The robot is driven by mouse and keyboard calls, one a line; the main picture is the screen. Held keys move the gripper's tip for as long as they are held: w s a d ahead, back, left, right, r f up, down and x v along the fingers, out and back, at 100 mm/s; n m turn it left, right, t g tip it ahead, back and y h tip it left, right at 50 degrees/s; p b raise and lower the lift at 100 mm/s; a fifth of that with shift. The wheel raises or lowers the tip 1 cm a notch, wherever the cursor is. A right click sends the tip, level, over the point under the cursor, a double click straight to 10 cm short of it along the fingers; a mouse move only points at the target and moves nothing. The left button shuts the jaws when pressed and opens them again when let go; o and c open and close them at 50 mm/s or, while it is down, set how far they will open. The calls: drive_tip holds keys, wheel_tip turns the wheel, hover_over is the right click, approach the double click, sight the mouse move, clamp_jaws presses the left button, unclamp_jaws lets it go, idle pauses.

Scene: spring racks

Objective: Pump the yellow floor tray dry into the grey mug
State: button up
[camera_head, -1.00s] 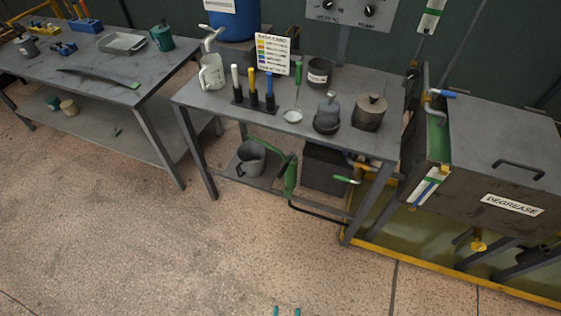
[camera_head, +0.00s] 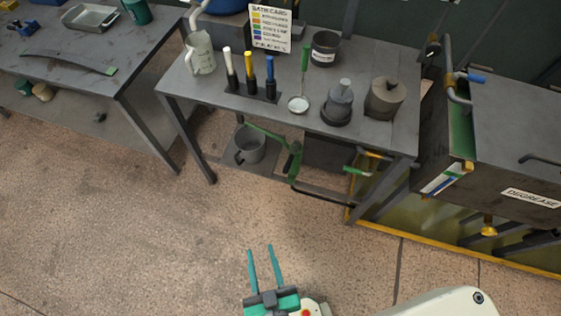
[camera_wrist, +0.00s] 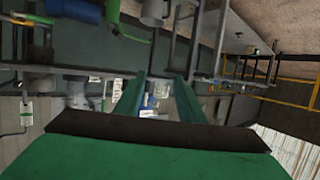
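The grey mug (camera_head: 249,146) stands on a low plate under the middle table. Beside it, to the right, a hand pump with a green body and lever (camera_head: 295,158) stands under the table. A dark hose runs from its foot to the right. The yellow-rimmed floor tray (camera_head: 462,257) lies under the degrease tank, with olive-yellow liquid or floor showing inside; I cannot tell its depth. My gripper (camera_head: 260,250) is low in the head view, in front of the table and well short of the pump. Its teal fingers are apart and empty. The wrist view also shows them spread (camera_wrist: 158,85).
The middle table (camera_head: 215,98) carries a jug (camera_head: 200,54), upright markers (camera_head: 249,76), a ladle (camera_head: 299,103) and dark pots. The degrease tank (camera_head: 510,150) stands right, with a yellow valve (camera_head: 488,227) beneath. Another bench (camera_head: 70,65) is left. The floor in front is clear.

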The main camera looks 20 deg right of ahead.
drive_tip(key=w+f+g, duration=0.2)
drive_tip(key=w+f, duration=0.4)
drive_tip(key=w, duration=0.1)
drive_tip(key=m+g+h, duration=0.5)
drive_tip(key=h, duration=0.1)
approach(285, 169)
drive_tip(key=x, duration=1.2)
drive_tip(key=shift+w+d+f, duration=0.15)
clamp_jaws()
